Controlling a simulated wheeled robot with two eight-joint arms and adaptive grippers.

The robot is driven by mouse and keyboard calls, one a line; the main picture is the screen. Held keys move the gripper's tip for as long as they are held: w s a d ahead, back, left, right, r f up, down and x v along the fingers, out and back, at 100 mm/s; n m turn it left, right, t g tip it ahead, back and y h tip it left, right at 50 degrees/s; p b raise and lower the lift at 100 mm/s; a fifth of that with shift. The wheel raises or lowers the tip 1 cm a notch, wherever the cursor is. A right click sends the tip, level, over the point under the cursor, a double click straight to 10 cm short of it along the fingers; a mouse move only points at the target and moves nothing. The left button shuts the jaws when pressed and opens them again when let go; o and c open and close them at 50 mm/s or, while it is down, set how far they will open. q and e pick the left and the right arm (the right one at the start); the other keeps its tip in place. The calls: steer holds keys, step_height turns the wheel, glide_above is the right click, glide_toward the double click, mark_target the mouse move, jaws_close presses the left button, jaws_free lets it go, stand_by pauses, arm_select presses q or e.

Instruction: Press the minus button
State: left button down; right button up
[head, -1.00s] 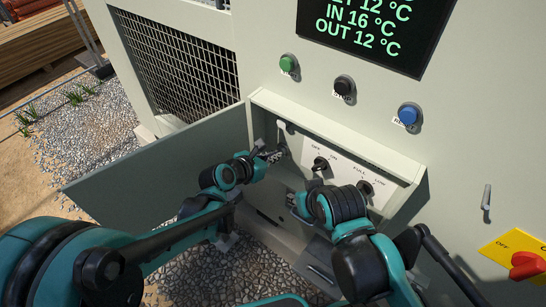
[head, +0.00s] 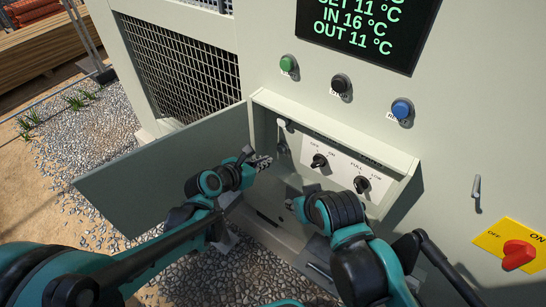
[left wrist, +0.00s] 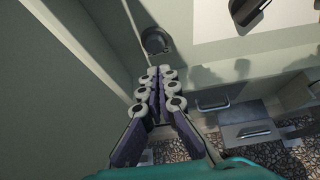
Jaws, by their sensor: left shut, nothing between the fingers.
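No button with a readable minus mark shows. The display (head: 368,30) reads SET 11 °C, IN 16 °C and OUT 11 °C. Below it is an open recess with a white switch panel (head: 341,171). My left gripper (head: 262,162) is shut and empty in front of the recess's left part, by the open door (head: 165,165). In the left wrist view its closed fingers (left wrist: 160,70) point toward a dark round part (left wrist: 155,41) on the recess wall, with a gap apparent. My right gripper (head: 292,203) is mostly hidden by its own wrist, low before the recess.
Green (head: 288,65), black (head: 341,84) and blue (head: 401,110) buttons sit above the recess. Two black rotary switches (head: 319,161) (head: 362,184) are on the panel. A red rotary switch (head: 518,254) on a yellow plate is at right. The open door bounds the left side.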

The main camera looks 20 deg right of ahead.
arm_select(q)
steer(key=p+v, duration=0.2)
steer(key=v, duration=0.5)
steer(key=shift+w, duration=0.25)
steer(key=shift+a, duration=0.15)
steer(key=b, duration=0.4)
glide_toward(280, 152)
steer(key=x, duration=0.5)
steer(key=shift+w+d+f, duration=0.15)
steer(key=shift+w+d, duration=0.2)
steer(key=shift+d, duration=0.15)
